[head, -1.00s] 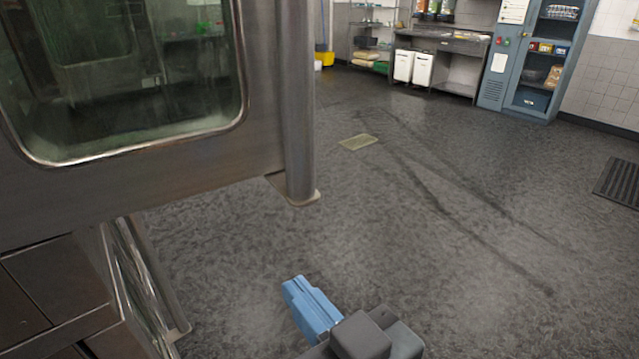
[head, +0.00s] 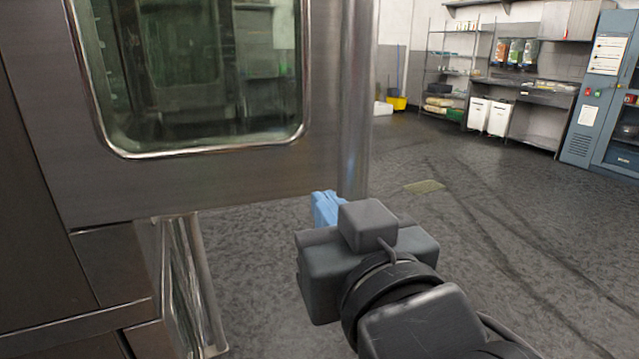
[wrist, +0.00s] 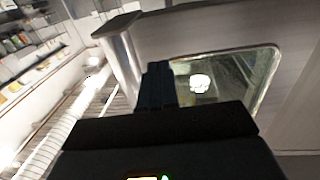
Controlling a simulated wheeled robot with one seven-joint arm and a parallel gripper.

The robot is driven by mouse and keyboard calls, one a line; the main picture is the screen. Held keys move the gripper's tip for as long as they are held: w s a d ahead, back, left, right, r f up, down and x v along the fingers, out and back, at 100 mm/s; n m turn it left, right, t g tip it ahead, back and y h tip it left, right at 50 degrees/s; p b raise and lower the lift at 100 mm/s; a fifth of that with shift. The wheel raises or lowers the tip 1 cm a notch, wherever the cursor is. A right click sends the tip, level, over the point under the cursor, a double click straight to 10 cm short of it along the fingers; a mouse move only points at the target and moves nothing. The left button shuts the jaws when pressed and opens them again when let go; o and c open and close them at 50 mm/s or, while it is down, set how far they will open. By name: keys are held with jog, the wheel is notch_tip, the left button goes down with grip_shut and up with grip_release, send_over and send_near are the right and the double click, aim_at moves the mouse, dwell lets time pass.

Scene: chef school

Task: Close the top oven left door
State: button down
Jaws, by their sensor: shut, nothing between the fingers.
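The top oven door (head: 250,180) is a brushed metal panel with a rounded glass window (head: 200,80). It fills the upper left of the head view and seems to stand out from the oven. A vertical tubular handle (head: 358,90) runs along its right edge. My gripper (head: 325,206) has blue fingers, shut and empty, just by the door's bottom edge near the handle's lower end. In the wrist view the fingers (wrist: 158,85) overlap the door (wrist: 190,35) between handle (wrist: 121,62) and window (wrist: 230,75). I cannot tell whether they touch it.
A lower metal-framed glass panel (head: 185,285) stands below the door. The dark floor (head: 480,290) to the right is open. Shelving (head: 447,75), white bins (head: 490,116) and a blue cabinet (head: 595,95) stand far back.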

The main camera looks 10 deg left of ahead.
aim_at(300, 169)
jog(key=x, duration=0.9)
jog(key=shift+s+p, duration=0.1)
jog(key=shift+p, duration=0.3)
